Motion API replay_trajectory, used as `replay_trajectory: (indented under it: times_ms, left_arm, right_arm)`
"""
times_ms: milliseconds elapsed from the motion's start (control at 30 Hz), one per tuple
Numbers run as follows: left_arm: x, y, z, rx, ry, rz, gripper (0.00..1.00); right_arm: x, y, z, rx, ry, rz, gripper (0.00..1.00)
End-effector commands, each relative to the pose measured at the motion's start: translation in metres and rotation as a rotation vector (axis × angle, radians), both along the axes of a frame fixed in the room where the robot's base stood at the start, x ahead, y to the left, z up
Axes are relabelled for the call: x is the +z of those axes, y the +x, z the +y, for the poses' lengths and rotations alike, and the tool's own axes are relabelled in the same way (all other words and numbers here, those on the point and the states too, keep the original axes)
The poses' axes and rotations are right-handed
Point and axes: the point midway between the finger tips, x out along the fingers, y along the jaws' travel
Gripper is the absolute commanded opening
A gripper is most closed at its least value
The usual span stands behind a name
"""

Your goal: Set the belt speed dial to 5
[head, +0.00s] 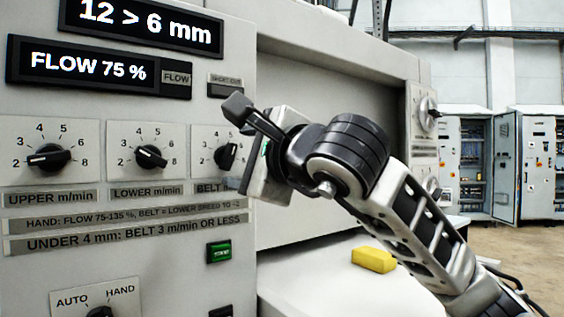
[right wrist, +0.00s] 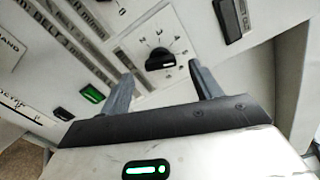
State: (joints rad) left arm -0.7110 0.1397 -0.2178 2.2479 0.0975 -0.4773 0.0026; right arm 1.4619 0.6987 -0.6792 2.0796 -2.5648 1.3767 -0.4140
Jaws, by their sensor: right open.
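The belt speed dial (head: 228,156) is a black knob on a white plate, the third in a row on the grey panel. The numbers 2, 3 and 4 show on its left side; its right side is hidden by my right gripper in the head view. I cannot tell its exact setting. My right gripper (head: 236,145) is open in front of the dial, one finger above and one below. In the right wrist view the dial (right wrist: 160,60) lies just beyond the two spread fingertips of my gripper (right wrist: 162,78), with no visible contact. My left gripper is not in view.
The upper dial (head: 48,157) and lower dial (head: 150,157) sit to the left. A flow display (head: 88,67) is above, a green button (head: 219,252) and an AUTO/HAND switch (head: 98,295) below. A yellow block (head: 374,260) lies on the white surface at right.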

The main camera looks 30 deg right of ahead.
Motion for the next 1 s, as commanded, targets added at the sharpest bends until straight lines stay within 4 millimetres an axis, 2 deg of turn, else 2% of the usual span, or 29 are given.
replay_trajectory:
  times_ms: [33, 200, 400, 500, 700, 1000]
  left_arm:
    - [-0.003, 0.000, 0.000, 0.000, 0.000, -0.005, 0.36]
    - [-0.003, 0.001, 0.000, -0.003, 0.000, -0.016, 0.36]
    - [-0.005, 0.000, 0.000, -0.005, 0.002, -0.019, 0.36]
    - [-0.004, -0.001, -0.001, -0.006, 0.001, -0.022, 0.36]
    - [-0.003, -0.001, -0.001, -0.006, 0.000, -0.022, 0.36]
    - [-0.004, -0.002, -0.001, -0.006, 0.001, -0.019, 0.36]
  right_arm:
    - [-0.002, -0.014, -0.003, 0.000, -0.002, -0.006, 0.64]
    - [-0.001, -0.055, -0.011, 0.000, -0.001, -0.006, 0.64]
    - [-0.001, -0.094, -0.018, 0.001, -0.002, -0.005, 0.64]
    - [0.000, -0.106, -0.021, 0.001, 0.000, -0.004, 0.64]
    - [0.000, -0.115, -0.022, 0.001, 0.000, 0.000, 0.64]
    - [0.000, -0.115, -0.022, 0.001, 0.000, 0.001, 0.64]
